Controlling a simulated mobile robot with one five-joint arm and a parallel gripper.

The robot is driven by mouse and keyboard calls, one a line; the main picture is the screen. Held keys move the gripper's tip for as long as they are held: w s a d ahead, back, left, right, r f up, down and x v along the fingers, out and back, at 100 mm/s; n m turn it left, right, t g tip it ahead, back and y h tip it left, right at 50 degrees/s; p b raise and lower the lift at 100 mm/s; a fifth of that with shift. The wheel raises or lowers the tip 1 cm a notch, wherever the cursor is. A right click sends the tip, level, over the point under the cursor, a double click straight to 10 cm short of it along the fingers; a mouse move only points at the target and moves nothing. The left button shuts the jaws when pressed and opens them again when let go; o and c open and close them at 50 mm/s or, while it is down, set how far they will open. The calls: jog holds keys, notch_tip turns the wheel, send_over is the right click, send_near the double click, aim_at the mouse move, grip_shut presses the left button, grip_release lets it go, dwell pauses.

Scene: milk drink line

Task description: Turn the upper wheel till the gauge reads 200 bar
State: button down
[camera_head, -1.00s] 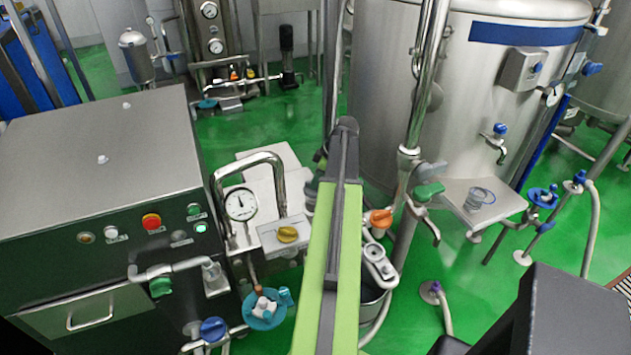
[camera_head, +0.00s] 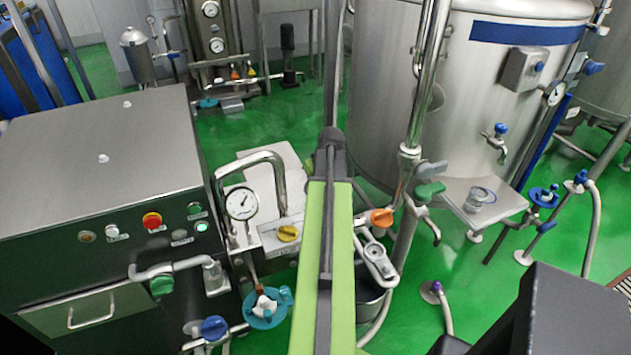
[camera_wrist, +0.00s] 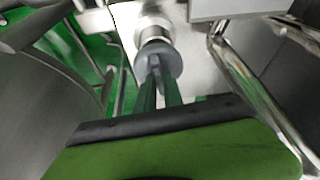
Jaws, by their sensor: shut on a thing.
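The pressure gauge (camera_head: 241,203) is a white round dial beside a bent steel pipe. Its needle points up and to the right; the numbers are too small to read. In the wrist view, a grey round wheel (camera_wrist: 158,62) sits on a silver stem. My gripper (camera_wrist: 157,68) has its two green fingers shut on this wheel, which I take as the upper wheel. In the head view my green arm hides the wheel and my fingertips. A lower teal wheel (camera_head: 267,307) stands clear of my arm.
A yellow knob (camera_head: 288,233) is on a box left of my arm. An orange-handled valve (camera_head: 381,217) is close on the right. The steel control cabinet (camera_head: 95,160) stands at left, a large tank (camera_head: 465,110) behind at right. Bent pipes crowd the wheel.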

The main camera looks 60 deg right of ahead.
jog(key=shift+w+m+h, duration=0.1)
jog(key=shift+m+h, duration=0.2)
jog(key=shift+m, duration=0.3)
jog(key=c, duration=1.5)
grip_release()
jog(key=shift+o, duration=0.2)
jog(key=p+v, duration=1.6)
jog(key=v, duration=0.1)
jog(key=shift+w+r, duration=0.2)
jog(key=shift+r, duration=0.1)
